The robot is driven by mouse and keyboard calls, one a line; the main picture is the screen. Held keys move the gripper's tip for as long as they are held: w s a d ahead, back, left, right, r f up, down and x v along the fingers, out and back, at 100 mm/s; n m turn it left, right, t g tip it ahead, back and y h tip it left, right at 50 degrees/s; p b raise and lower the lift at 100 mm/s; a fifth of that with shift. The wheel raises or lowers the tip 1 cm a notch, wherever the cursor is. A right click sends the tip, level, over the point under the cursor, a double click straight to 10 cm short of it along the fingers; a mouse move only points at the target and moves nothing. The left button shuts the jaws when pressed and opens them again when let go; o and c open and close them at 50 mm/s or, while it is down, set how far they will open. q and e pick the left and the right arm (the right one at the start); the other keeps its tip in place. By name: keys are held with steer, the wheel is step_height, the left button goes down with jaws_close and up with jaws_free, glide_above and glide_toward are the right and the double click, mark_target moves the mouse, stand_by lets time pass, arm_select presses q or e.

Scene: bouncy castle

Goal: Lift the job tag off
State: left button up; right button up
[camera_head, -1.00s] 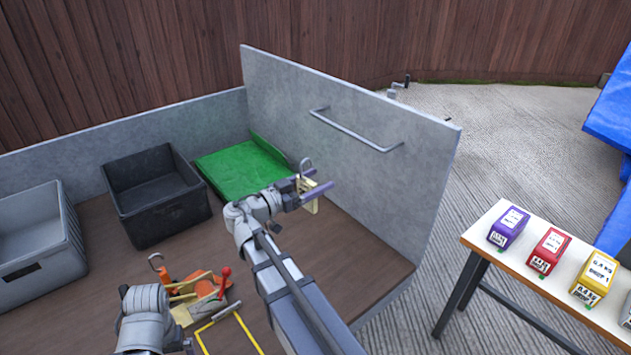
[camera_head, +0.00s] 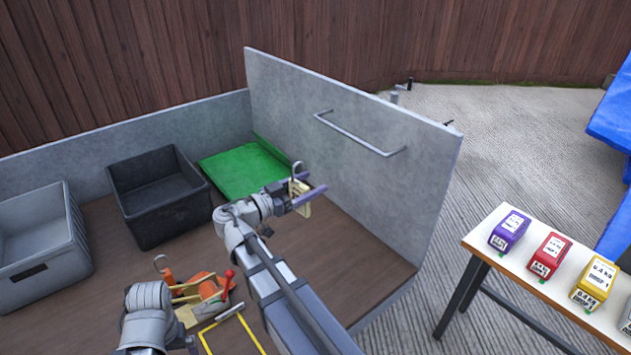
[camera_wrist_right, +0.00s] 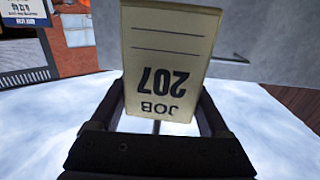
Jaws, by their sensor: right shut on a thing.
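The job tag (camera_wrist_right: 168,62) is a cream card with "JOB 207" printed on it, upside down in the right wrist view. In the head view the tag (camera_head: 300,200) hangs at the tip of my right gripper (camera_head: 307,194), with a metal hook at its top. My right gripper (camera_wrist_right: 160,115) is shut on the tag, holding it in front of the grey panel and apart from the rail. My left arm's wrist (camera_head: 148,315) shows at the bottom left; its jaws are not clearly seen.
A rail (camera_head: 355,132) is fixed on the grey upright panel (camera_head: 270,85). A green mat (camera_head: 240,170), a black crate (camera_head: 160,225) and a grey crate (camera_head: 45,265) stand on the brown bed. Orange and wooden tools (camera_head: 205,290) lie in front. A white table (camera_head: 495,245) holds coloured blocks at right.

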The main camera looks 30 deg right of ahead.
mark_target(296, 190)
steer(key=shift+s+a, duration=0.2)
steer(key=shift+a, duration=2.25)
